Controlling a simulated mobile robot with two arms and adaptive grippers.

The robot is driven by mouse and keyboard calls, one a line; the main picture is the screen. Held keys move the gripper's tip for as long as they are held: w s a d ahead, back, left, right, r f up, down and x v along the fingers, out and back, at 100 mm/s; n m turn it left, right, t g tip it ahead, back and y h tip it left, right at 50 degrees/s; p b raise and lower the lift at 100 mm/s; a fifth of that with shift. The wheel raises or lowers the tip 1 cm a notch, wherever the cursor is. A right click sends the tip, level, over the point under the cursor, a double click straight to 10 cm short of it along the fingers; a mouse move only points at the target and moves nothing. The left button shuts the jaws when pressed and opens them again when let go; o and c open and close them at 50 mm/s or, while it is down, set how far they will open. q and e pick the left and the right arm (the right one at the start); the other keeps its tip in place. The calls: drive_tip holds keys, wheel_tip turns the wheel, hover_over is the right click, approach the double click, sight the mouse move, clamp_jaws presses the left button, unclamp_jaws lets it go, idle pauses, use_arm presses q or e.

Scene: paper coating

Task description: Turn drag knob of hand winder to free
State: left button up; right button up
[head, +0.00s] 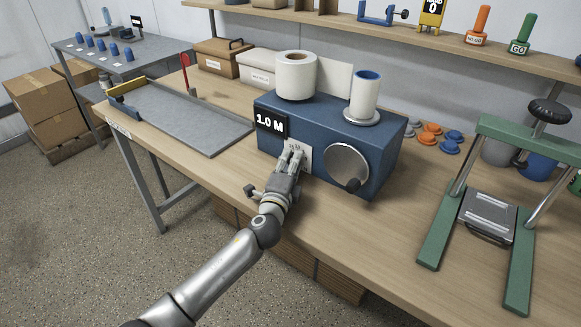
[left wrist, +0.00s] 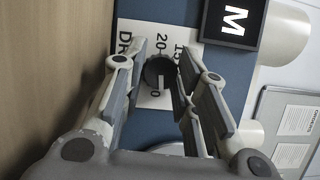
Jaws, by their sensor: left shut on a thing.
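The hand winder (head: 385,150) is a blue box on the bench with a white roll (head: 296,78) and a narrower roll with a blue core (head: 365,95) on top. Its front has a black "1.0 M" display, a white scale plate and a round grey crank disc (head: 346,166). My left gripper (head: 292,156) is at the scale plate and hides the drag knob in the head view. In the left wrist view the dark round drag knob (left wrist: 158,71) sits between the fingers (left wrist: 154,88), on the printed plate (left wrist: 148,42). The gripper is shut on it. The knob's pointer setting cannot be read.
A grey tray with a yellow bar (head: 180,115) lies left of the winder. A green-framed press (head: 485,215) stands at right. Orange and blue caps (head: 430,128) lie behind. A shelf (head: 430,40) runs along the wall. The bench front between winder and press is clear.

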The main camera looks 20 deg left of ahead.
use_arm(q)
drive_tip(key=shift+f, duration=0.1)
idle(0.3)
drive_tip(key=o, duration=1)
